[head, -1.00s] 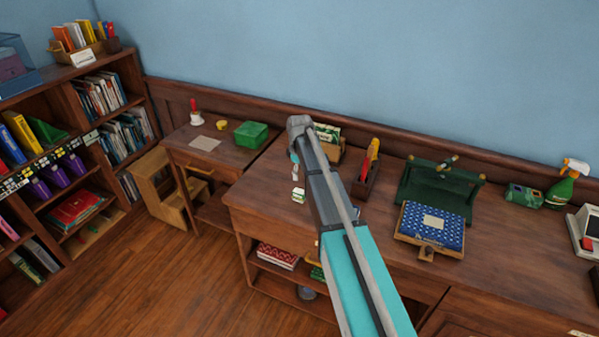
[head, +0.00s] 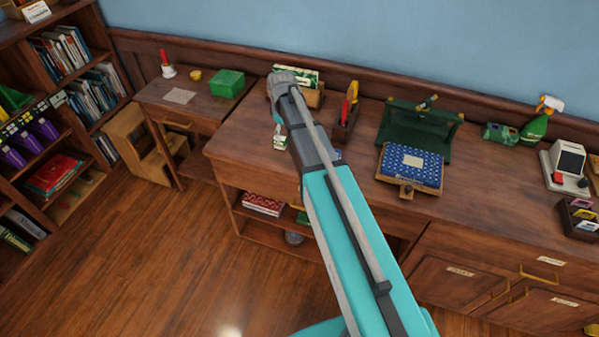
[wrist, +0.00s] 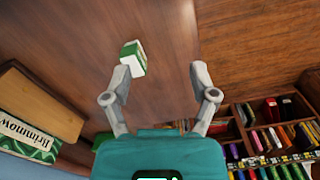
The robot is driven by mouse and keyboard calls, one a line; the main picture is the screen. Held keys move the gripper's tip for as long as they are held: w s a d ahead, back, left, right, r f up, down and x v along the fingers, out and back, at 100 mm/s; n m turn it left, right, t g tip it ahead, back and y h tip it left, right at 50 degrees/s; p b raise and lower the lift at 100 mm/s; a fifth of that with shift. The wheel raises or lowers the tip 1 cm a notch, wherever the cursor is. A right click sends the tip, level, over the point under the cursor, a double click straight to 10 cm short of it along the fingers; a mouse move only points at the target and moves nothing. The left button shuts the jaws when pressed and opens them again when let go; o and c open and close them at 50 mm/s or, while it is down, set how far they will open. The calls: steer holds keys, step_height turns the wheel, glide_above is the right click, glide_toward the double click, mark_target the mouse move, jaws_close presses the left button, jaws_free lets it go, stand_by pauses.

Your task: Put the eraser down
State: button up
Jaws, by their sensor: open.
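The eraser is a small green and white block (head: 280,142) on the wooden desk top (head: 250,127), near its left front edge. In the wrist view the eraser (wrist: 133,58) is by the left fingertip, not squeezed between the fingers. I cannot tell whether that finger touches it. My gripper (wrist: 161,72) is open, its two fingers spread with bare wood between them. In the head view my arm hides most of the gripper, and only a bit shows beside the eraser.
A wooden holder with a green-and-white box (head: 311,97) stands behind the gripper. A pen holder (head: 345,125) and a blue spotted box (head: 411,167) are to the right. A lower table at left carries a green box (head: 227,83). A bookcase (head: 60,110) stands far left.

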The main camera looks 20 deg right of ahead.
steer(key=s+m, duration=0.8)
steer(key=s, duration=1.3)
steer(key=shift+s, duration=0.25)
steer(key=shift+o, duration=0.6)
steer(key=w+r+n+p, duration=0.2)
steer(key=w+n, duration=0.8)
steer(key=w, duration=1.9)
steer(key=shift+r+n, duration=0.2)
steer(key=shift+n, duration=0.2)
steer(key=shift+f, duration=0.1)
step_height(320, 180, down, 8)
steer(key=b, duration=0.8)
steer(key=shift+f, duration=0.2)
steer(key=shift+f, duration=0.15)
